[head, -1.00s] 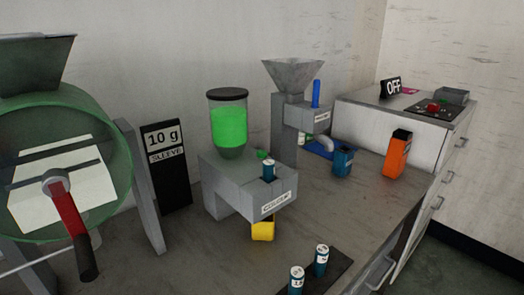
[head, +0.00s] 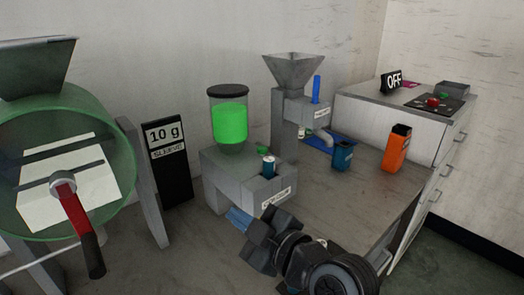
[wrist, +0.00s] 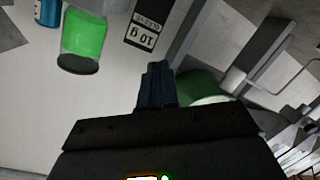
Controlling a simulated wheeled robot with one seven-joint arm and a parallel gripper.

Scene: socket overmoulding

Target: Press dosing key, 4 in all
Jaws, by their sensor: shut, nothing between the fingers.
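The colour dosing unit (head: 222,170) is a grey block with a jar of bright green contents (head: 229,120) on top and a label on its front. A small green key (head: 262,149) sits on its top, right of the jar. A blue can (head: 269,166) stands in the slot in front of the key. My gripper (head: 236,218) is shut and empty, low in front of the unit and apart from the key. The wrist view shows its closed fingers (wrist: 156,70), with the green jar (wrist: 83,36) beyond at upper left. The key is not clear in that view.
A "10 g SLEEVE" sign (head: 168,160) stands left of the unit. A green drum with a red handle (head: 80,225) is at far left. A hopper machine (head: 290,120), a blue cup (head: 342,155) and an orange box (head: 396,148) stand to the right.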

